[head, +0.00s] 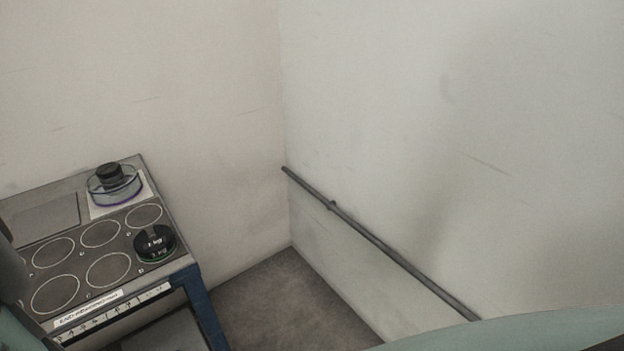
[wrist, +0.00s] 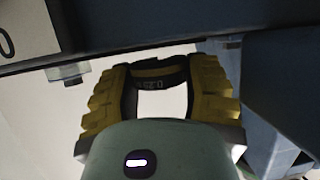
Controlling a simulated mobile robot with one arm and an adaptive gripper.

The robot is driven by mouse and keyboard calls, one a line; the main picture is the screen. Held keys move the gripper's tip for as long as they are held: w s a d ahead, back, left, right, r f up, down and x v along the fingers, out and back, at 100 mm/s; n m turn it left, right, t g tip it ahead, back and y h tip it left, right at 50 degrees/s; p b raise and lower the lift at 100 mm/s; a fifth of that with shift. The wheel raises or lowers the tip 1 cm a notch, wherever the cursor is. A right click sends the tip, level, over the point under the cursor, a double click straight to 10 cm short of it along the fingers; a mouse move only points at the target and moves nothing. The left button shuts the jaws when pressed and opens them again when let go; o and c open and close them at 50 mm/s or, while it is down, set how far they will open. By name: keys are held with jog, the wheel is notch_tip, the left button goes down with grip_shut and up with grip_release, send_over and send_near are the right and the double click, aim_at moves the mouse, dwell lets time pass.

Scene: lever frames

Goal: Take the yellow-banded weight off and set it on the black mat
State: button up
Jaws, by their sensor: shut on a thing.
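My gripper (wrist: 160,80) shows in the wrist view, its yellow-and-black fingers on both sides of a dark round piece with a yellow band (wrist: 161,78), which appears to be the yellow-banded weight. The gripper is shut on it, and pale lettering shows on its dark side. Only the near edge of the weight is visible; whether it touches the dark beam above it I cannot tell. My gripper is not visible in the head view.
The bench (head: 75,214) has several ringed circles. A green-banded black weight (head: 155,243) stands at its right, and a clear purple-rimmed disc with a black knob (head: 115,183) at the back. In the wrist view a dark beam (wrist: 140,42) crosses above; a blue-grey post (wrist: 285,85) stands right.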

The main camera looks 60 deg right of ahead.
jog(key=shift+f+b, duration=0.45)
jog(key=shift+b, duration=0.2)
dwell(0.4)
jog(key=o, duration=1.1)
jog(key=shift+o, duration=0.2)
jog(key=v, duration=1.2)
